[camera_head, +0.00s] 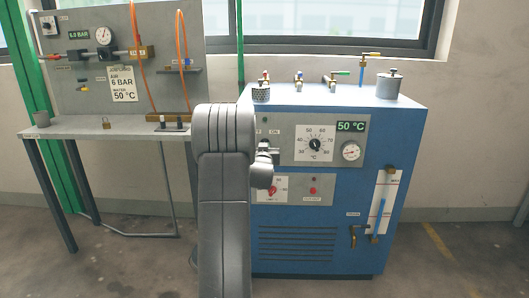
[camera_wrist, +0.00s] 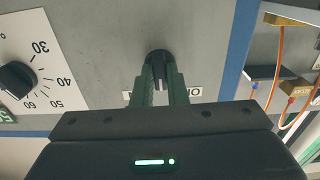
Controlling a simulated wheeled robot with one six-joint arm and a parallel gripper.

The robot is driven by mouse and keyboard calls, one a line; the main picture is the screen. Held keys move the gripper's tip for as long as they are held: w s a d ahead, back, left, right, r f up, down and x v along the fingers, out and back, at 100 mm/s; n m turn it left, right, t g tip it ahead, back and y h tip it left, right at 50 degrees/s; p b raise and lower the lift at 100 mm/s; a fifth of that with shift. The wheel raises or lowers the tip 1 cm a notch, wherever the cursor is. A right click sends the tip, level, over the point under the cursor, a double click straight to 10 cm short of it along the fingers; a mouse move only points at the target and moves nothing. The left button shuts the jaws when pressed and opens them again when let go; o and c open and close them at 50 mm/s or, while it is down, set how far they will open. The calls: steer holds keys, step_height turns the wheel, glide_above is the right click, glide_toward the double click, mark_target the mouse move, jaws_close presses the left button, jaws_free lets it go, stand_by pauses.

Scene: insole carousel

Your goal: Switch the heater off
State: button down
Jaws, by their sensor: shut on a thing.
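The heater is a blue cabinet (camera_head: 400,150) with a grey control panel. My gripper (camera_wrist: 161,75) is shut on this knob, with one green finger on each side. A pale pointer mark shows between the fingers. In the head view my gripper (camera_head: 265,152) is at the panel's left part and my arm hides the knob there.
Right of my gripper is a temperature dial (camera_head: 317,144), also in the wrist view (camera_wrist: 16,79), then a green "50 °C" display (camera_head: 351,127) and a round gauge (camera_head: 351,151). A red knob (camera_head: 271,191) lies below. Valves and a metal pot (camera_head: 389,85) stand on top. A bench (camera_head: 100,127) is left.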

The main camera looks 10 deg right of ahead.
steer(key=shift+n+b, duration=0.3)
steer(key=shift+n, duration=4)
steer(key=c, duration=1.4)
jaws_free()
steer(key=shift+c, duration=0.2)
steer(key=p+v, duration=0.1)
steer(key=v, duration=1.2)
steer(key=shift+s, duration=0.35)
steer(key=shift+w, duration=0.1)
